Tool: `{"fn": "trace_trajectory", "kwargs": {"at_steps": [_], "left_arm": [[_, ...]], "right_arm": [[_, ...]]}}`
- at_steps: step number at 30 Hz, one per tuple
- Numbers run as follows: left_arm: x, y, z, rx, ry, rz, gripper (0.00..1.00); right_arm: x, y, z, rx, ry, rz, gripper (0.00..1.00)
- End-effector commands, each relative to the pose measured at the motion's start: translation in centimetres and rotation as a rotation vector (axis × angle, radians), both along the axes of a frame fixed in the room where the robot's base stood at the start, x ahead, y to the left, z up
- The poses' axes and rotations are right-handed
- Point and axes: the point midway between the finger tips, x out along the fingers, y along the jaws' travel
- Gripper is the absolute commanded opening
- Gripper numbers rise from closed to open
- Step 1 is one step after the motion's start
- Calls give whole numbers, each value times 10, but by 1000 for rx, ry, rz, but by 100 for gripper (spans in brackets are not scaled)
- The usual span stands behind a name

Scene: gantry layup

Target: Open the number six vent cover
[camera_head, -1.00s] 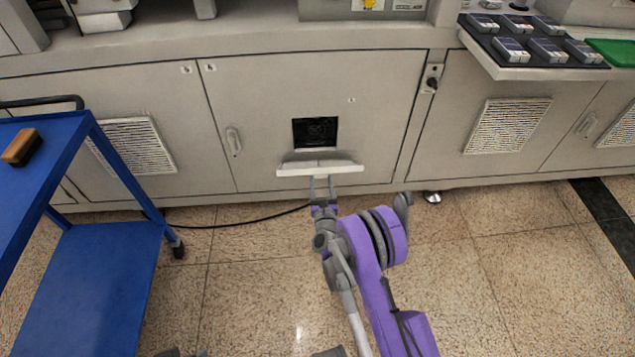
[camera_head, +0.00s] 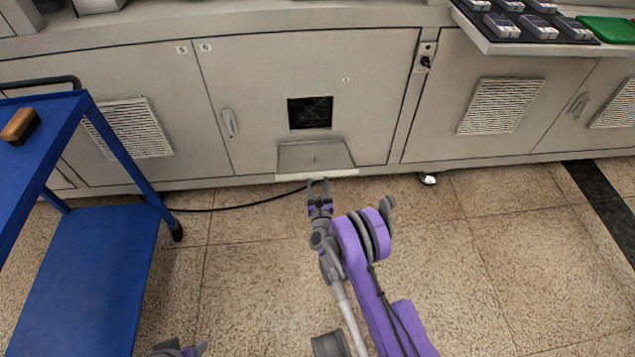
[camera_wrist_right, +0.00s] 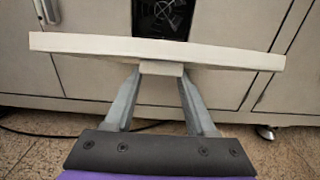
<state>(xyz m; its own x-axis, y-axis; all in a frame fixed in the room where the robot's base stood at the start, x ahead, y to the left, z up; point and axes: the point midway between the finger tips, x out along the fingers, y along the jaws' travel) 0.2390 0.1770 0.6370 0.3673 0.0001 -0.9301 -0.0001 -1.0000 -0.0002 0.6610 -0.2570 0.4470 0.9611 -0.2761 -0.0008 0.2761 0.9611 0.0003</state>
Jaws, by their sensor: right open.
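The vent cover (camera_head: 314,155) is a grey panel swung down and outward from the cabinet door, below a dark square opening (camera_head: 310,113) with a fan behind it. In the right wrist view the cover (camera_wrist_right: 90,45) shows as a wide pale edge with a small tab (camera_wrist_right: 161,68) under it. My right gripper (camera_head: 319,183) is open at the cover's front edge. In the right wrist view its fingers (camera_wrist_right: 160,80) stand apart on either side of the tab; contact is unclear. My left gripper (camera_head: 180,349) shows only in part at the bottom edge.
A blue cart (camera_head: 95,285) with a brown-topped brush (camera_head: 20,125) stands at the left. A shelf with several grey devices (camera_head: 502,26) juts out at upper right. A black cable (camera_head: 245,203) lies on the floor by the cabinet. The floor (camera_head: 500,260) at right is clear.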

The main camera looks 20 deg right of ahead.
Motion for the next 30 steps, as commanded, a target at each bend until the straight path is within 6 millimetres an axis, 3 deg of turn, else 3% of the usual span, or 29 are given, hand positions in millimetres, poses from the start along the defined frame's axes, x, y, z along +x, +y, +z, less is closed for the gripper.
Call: {"fn": "trace_trajectory", "kwargs": {"at_steps": [1,5,14,30], "left_arm": [[0,0,0,0,0,0,50],[0,0,0,0,0,0,50],[0,0,0,0,0,0,50],[0,0,-1,0,0,0,50]], "right_arm": [[0,0,0,0,0,0,69],[0,0,0,0,-1,0,90],[-1,0,-1,0,-1,0,90],[-13,4,-35,0,-1,0,90]]}}
